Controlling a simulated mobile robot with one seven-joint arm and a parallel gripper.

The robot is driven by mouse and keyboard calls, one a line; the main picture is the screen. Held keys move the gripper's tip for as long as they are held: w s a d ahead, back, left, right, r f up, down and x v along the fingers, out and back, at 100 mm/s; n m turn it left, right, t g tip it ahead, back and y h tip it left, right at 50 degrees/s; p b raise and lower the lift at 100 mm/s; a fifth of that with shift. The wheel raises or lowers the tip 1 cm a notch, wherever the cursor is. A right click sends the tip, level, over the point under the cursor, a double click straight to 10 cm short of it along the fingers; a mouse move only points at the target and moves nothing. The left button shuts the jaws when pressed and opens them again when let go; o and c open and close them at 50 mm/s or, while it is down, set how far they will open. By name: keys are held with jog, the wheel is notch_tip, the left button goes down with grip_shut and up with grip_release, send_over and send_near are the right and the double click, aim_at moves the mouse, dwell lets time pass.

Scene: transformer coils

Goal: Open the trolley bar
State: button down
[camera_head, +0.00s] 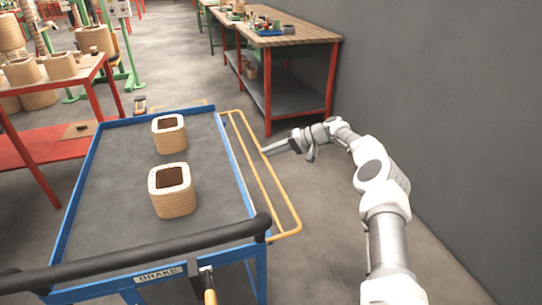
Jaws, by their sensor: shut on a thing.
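The blue-framed trolley (62,236) stands at the centre left with a dark grey top. The yellow trolley bar (283,196) is a long loop along the trolley's right side. It sticks out sideways from the blue edge, leaving a gap with floor showing through. My gripper (266,151) reaches in from the right and is shut on the bar's outer rail, around the middle of its length. The fingertips are small in this view, so their exact grip is hard to see.
Two tan coils (170,136) stand on the trolley top. A black push handle (140,252) crosses its near end, with a brake lever (209,290) below. A red-legged workbench (290,45) stands against the grey wall at the back. A coil table (75,76) is at left.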

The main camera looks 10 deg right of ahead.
jog(key=shift+d+f+b, duration=0.1)
jog(key=shift+f+b, duration=1.05)
jog(key=shift+f, duration=0.2)
jog(key=shift+d+f, duration=0.1)
jog(key=shift+f, duration=0.1)
jog(key=c, duration=0.9)
grip_release()
jog(key=shift+r, duration=0.1)
jog(key=p+v, duration=0.3)
jog(key=v, duration=1.4)
jog(key=shift+d+p, duration=0.15)
jog(key=shift+p, duration=0.15)
